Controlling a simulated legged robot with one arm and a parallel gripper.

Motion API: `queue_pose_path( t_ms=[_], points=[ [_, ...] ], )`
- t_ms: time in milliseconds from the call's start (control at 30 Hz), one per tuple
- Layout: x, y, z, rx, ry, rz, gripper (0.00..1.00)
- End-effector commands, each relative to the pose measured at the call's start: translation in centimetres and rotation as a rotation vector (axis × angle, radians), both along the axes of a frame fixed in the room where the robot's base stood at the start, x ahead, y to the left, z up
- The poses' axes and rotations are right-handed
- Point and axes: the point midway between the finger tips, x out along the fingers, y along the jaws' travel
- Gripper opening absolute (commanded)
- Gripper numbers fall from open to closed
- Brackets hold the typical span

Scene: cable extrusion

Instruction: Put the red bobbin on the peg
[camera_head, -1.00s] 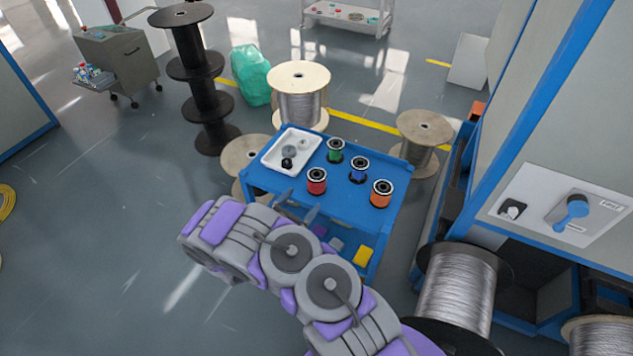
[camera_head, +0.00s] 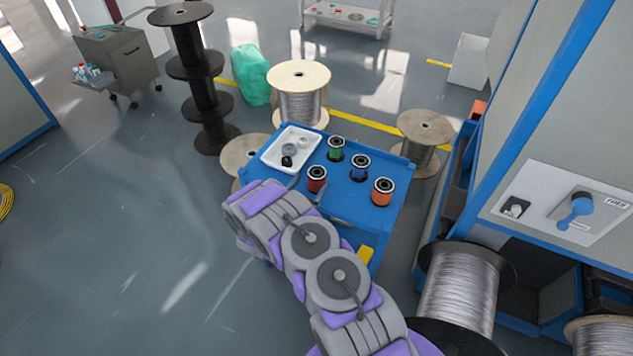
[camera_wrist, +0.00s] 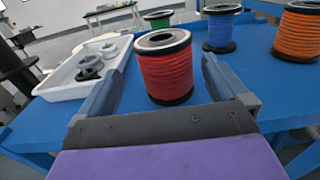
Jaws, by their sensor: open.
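The red bobbin (camera_head: 316,181) stands upright on the blue cart top (camera_head: 350,207), near its front edge. In the wrist view the red bobbin (camera_wrist: 168,76) is straight ahead, between and slightly beyond the two fingertips. My gripper (camera_wrist: 163,68) is open and empty, with a finger to each side of the bobbin and a visible gap on both sides. In the head view my wrist hides most of the gripper (camera_head: 307,192), which is at the cart's front edge. I cannot make out a peg in either view.
Green (camera_head: 336,149), blue (camera_head: 360,168) and orange (camera_head: 382,192) bobbins stand behind and right of the red one. A white tray (camera_head: 270,158) with small parts lies at left on the cart. A machine (camera_head: 545,110) stands at right. Open floor lies left.

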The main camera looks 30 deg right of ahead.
Motion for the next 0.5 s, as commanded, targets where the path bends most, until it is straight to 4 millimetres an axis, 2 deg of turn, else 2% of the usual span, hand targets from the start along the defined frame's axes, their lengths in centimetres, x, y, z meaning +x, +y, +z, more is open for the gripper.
queue_pose_path(
  t_ms=[167,500],
  points=[
    [0.5,-0.9,-0.1,0.000,0.000,-0.001,1.00],
    [2.7,-4.4,-0.2,0.001,0.002,0.000,1.00]
  ],
)
